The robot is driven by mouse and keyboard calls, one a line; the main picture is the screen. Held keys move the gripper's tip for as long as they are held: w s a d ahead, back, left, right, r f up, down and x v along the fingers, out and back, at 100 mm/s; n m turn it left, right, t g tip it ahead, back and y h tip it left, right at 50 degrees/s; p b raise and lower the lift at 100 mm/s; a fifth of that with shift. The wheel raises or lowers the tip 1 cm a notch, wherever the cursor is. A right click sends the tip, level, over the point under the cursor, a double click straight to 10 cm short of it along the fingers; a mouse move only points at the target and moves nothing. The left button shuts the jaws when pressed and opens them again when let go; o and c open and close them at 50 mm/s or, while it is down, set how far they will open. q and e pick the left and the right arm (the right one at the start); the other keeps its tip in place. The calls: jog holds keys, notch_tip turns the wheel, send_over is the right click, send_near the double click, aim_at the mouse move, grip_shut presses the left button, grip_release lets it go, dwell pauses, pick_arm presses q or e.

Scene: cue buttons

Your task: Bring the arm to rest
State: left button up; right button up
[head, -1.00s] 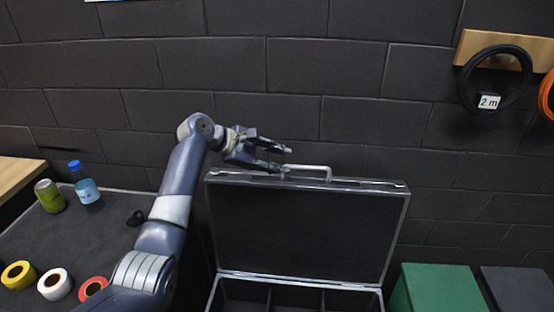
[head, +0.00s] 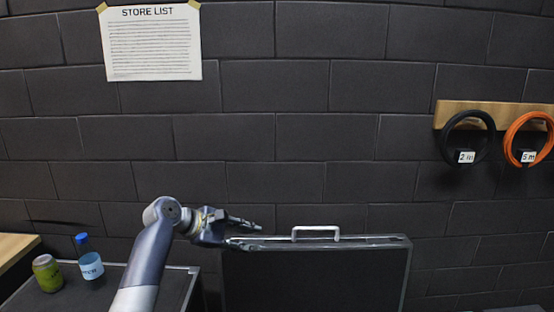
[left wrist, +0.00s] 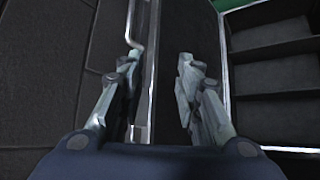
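My left gripper (head: 245,232) is beside the top left of the raised lid of a dark case (head: 312,278) in the head view. In the left wrist view the fingers of my left gripper (left wrist: 158,75) stand apart with nothing held between them. The lid's edge (left wrist: 152,60) runs upright in that view, behind the gap between the fingers. The case's metal handle (head: 316,232) is on the lid's top edge, to the right of the gripper. I cannot tell whether a finger touches the lid. My right gripper is not in view.
A green can (head: 47,273) and a blue-capped bottle (head: 90,258) stand on a dark table at the left. The brick wall holds a store list (head: 152,42) and a rack with a black coil (head: 468,136) and an orange coil (head: 528,138). Open compartments (left wrist: 275,80) show in the left wrist view.

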pick_arm(q)
jog(key=s+a+f+m+g+y, duration=0.1)
jog(key=s+a+f+m+y, duration=0.25)
jog(key=s+f, duration=0.8)
jog(key=s+a+f+m+y, duration=0.25)
jog(key=s+f+m, duration=0.25)
jog(key=s+f, duration=0.6)
jog(key=s+a+f+m+g+y, duration=0.15)
jog(key=s+a+m, duration=0.25)
jog(key=s, duration=0.8)
jog(key=s+a+m+y, duration=0.2)
jog(key=s+a+m, duration=0.15)
jog(key=s, duration=0.85)
notch_tip(320, 180, down, 29)
jog(key=s+m+g+b, duration=0.1)
jog(key=s, duration=0.1)
jog(key=s+a+f+g+b, duration=0.1)
jog(key=s+a+f, duration=0.1)
jog(key=s+f, duration=1.3)
jog(key=shift+s+a+f, duration=0.35)
jog(key=shift+s+a, duration=0.05)
jog(key=shift+s, duration=0.25)
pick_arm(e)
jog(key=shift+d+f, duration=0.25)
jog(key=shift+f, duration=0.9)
pick_arm(q)
jog(key=shift+g, duration=0.25)
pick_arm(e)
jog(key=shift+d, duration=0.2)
